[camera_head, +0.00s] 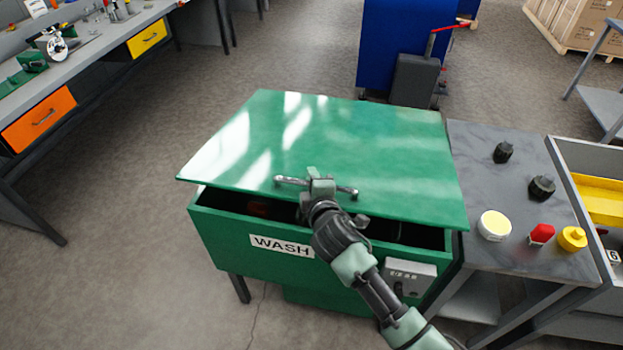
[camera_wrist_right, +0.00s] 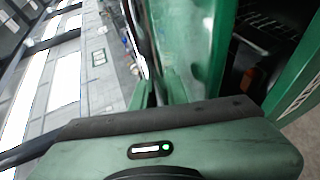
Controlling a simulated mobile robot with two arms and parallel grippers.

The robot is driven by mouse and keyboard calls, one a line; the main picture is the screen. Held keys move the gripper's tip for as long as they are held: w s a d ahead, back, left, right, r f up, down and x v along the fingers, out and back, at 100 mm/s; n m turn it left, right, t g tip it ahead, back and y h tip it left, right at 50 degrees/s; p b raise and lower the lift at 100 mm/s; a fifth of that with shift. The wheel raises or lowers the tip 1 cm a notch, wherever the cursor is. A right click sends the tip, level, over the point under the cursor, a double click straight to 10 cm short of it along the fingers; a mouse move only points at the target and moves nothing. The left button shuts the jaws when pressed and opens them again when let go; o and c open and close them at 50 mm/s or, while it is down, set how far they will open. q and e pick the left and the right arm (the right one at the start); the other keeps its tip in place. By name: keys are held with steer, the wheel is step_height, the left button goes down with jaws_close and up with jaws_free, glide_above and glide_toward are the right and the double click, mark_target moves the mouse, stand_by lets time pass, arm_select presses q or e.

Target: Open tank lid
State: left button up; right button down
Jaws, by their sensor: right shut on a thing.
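The green wash tank (camera_head: 228,242) stands in the middle of the head view with a white WASH label on its front. Its green lid (camera_head: 330,145) is tilted up, with a dark gap between its front edge and the tank rim. My right gripper (camera_head: 318,186) is at the lid's front edge, shut on the metal lid handle (camera_head: 290,181). In the right wrist view the lid (camera_wrist_right: 203,45) and the open dark inside of the tank show beside the gripper. My left gripper is not in view.
A grey side table (camera_head: 520,205) right of the tank holds black, red and yellow-topped containers. A workbench (camera_head: 85,60) with orange and yellow drawers stands at the left. A blue cabinet (camera_head: 400,35) and a dark cart stand behind. Floor left of the tank is clear.

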steer(key=w+d+r+p, duration=0.2)
steer(key=w+r+p, duration=0.3)
steer(key=r, duration=0.7)
steer(key=w+d+r+p, duration=0.1)
steer(key=w+r+p, duration=0.5)
steer(key=r, duration=0.6)
steer(key=shift+w+d+p, duration=0.25)
steer(key=shift+d+p, duration=0.15)
steer(key=shift+p, duration=0.1)
